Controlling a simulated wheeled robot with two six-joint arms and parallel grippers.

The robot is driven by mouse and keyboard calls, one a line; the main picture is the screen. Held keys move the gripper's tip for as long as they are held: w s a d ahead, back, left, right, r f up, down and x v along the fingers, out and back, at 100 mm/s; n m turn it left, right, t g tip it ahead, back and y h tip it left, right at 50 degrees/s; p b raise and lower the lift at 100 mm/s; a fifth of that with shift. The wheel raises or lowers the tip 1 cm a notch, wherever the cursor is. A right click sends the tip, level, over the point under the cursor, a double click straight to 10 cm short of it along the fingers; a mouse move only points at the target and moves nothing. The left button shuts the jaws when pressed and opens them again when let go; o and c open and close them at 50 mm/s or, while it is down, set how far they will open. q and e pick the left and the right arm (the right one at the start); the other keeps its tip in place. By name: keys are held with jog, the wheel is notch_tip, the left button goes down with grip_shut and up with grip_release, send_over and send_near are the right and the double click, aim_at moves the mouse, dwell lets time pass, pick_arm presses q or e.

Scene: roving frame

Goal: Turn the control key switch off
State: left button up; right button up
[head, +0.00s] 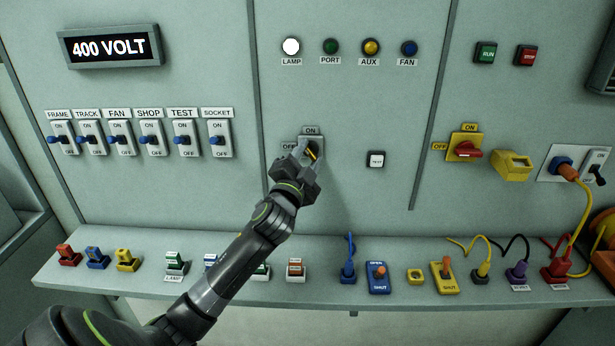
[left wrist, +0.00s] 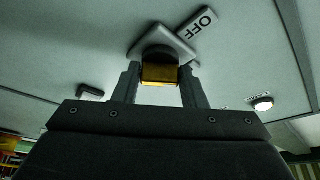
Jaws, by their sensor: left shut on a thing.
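The control key switch (head: 318,138) is a grey plate with ON above and OFF at its left, in the middle of the panel in the head view. My left gripper (head: 309,155) is at the switch and shut on its yellow key. In the left wrist view the yellow key (left wrist: 160,74) sits between the two fingers of my left gripper (left wrist: 160,88), in front of the dark round lock. The OFF label (left wrist: 197,25) shows beside the plate. The gripper hides much of the switch in the head view, and I cannot tell the key's exact angle. My right gripper is not in view.
A white TEST button (head: 376,159) is right of the switch. A red rotary switch (head: 465,149) on a yellow plate is farther right. The LAMP light (head: 291,47) glows white. Below, a shelf (head: 330,292) carries several plugs and switches.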

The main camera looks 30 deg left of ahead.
pick_arm(q)
jog(key=n+y+b, duration=0.1)
jog(key=n+b, duration=0.2)
jog(key=b, duration=0.1)
jog(key=n+y+b, duration=0.2)
jog(key=n+b, duration=0.2)
jog(key=f+n+y+b, duration=0.1)
jog(key=n+y+b, duration=0.1)
jog(key=n+b, duration=0.2)
jog(key=shift+w+d, duration=0.1)
jog(key=shift+d, duration=0.1)
jog(key=shift+r+n+g+y+b, duration=0.1)
jog(key=shift+n+g+y+b, duration=0.1)
jog(key=shift+n+y+b, duration=0.5)
jog(key=shift+r+n+g+y+b, duration=0.1)
jog(key=shift+n+g+y+b, duration=0.15)
jog(key=shift+n+b, duration=0.7)
jog(key=shift+n, duration=0.45)
jog(key=shift+r, duration=0.1)
jog(key=o, duration=1)
jog(key=shift+c, duration=0.2)
jog(key=shift+d, duration=0.1)
